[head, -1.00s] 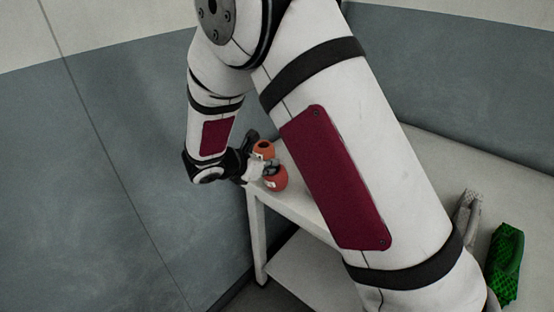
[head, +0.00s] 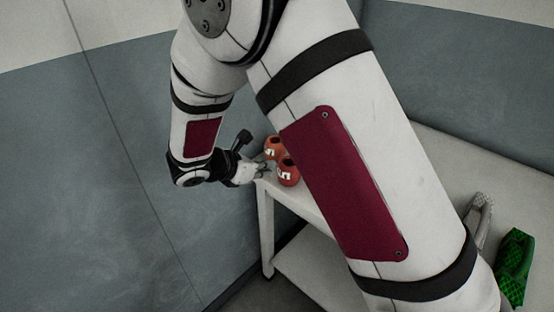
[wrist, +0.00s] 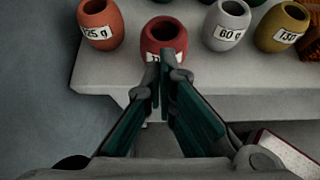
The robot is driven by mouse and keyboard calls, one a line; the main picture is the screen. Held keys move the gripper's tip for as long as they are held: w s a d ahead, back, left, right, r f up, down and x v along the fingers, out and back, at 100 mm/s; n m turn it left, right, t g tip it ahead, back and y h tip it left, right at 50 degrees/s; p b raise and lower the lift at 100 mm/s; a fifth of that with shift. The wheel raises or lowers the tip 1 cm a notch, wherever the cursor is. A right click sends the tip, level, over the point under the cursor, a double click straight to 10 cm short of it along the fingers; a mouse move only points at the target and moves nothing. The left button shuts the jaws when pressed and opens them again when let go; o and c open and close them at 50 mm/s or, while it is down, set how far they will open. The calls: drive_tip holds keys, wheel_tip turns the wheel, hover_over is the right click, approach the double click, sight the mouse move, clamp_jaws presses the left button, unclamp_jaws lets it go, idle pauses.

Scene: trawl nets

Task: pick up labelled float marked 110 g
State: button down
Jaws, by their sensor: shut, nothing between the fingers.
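A red float (wrist: 164,38) with an open top stands at the front edge of the shelf in the wrist view. Its white label is mostly hidden behind my fingers, so I cannot read the mark. My gripper (wrist: 166,66) is shut and empty, its fingertips in front of the red float. In the head view my gripper (head: 262,170) is just left of the red float (head: 288,173) at the table corner. No label that I can read says 110 g.
An orange float (wrist: 100,24), its label ending in "25 g", stands left of the red one. A grey float (wrist: 227,24) marked 60 g and a yellow float (wrist: 281,28) marked 130 stand right. Green netting (head: 515,265) lies far right on the white table (head: 440,150).

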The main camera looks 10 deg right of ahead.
drive_tip(key=s+a, duration=0.3)
drive_tip(key=a, duration=0.2)
drive_tip(key=w+d+m+g+y+b, duration=0.1)
drive_tip(key=w+d+m+g+y, duration=0.15)
drive_tip(key=w+d+m, duration=0.65)
drive_tip(key=d+r+m+g+y+b, duration=0.1)
drive_tip(key=d+m+g+y, duration=0.3)
drive_tip(key=m, duration=1.1)
drive_tip(key=w+d+m+y+b, duration=0.15)
drive_tip(key=w+d+m, duration=0.35)
drive_tip(key=d+m, duration=0.5)
drive_tip(key=shift+m+y, duration=0.4)
drive_tip(key=shift+m, duration=0.5)
drive_tip(key=f, duration=0.2)
drive_tip(key=a+f, duration=0.1)
drive_tip(key=f, duration=0.5)
drive_tip(key=shift+s+a+f, duration=0.15)
drive_tip(key=shift+a+f, duration=0.1)
drive_tip(key=shift+s+a+f+p, duration=0.1)
drive_tip(key=shift+s+a+p, duration=0.1)
drive_tip(key=shift+s+a, duration=0.35)
drive_tip(key=shift+s+a+f+p, duration=0.15)
drive_tip(key=shift+s+a, duration=0.2)
drive_tip(key=shift+a, duration=0.35)
drive_tip(key=shift+s+a, duration=0.3)
drive_tip(key=shift+a, duration=0.1)
